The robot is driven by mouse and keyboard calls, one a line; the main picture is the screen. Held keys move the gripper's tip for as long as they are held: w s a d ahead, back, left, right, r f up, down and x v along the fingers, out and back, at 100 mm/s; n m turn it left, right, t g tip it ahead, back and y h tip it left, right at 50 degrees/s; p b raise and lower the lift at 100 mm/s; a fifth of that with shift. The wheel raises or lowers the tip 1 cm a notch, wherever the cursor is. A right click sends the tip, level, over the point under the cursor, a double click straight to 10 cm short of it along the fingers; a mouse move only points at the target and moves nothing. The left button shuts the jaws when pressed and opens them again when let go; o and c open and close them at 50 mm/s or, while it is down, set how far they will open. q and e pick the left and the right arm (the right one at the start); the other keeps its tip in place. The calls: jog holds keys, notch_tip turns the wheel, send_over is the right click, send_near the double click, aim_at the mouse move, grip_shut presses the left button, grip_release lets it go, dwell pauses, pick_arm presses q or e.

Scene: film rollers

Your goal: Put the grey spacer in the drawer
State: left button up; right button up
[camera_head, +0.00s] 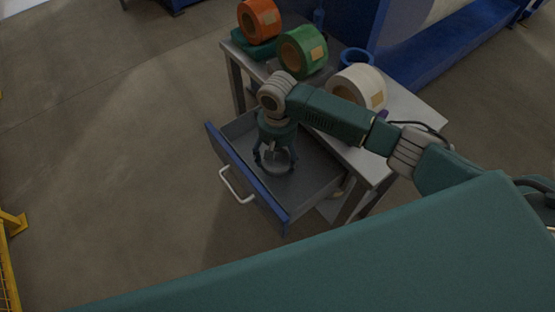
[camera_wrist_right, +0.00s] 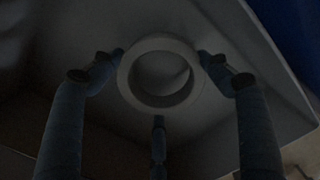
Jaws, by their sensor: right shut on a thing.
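The grey spacer (camera_wrist_right: 133,88) is a ring, seen in the right wrist view between the fingers of my right gripper (camera_wrist_right: 160,82). In the head view my right gripper (camera_head: 274,161) points down inside the open drawer, and the spacer (camera_head: 279,170) shows at its fingertips. The gripper is shut on the spacer. I cannot tell whether the spacer touches the drawer floor. The drawer (camera_head: 311,186) is grey inside with a blue front and a white handle, and is pulled out from the table. My left gripper is not in view.
My right arm reaches across the table. Open floor lies left of the drawer.

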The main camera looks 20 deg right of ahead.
aim_at(277, 167)
notch_tip(277, 167, down, 2)
jog(key=shift+f, duration=0.1)
jog(key=o, duration=1.2)
jog(key=shift+f, duration=0.15)
jog(key=shift+o, duration=0.2)
jog(key=shift+r, duration=0.45)
notch_tip(277, 167, up, 12)
jog(key=shift+f+p, duration=0.25)
jog(key=shift+p, duration=0.05)
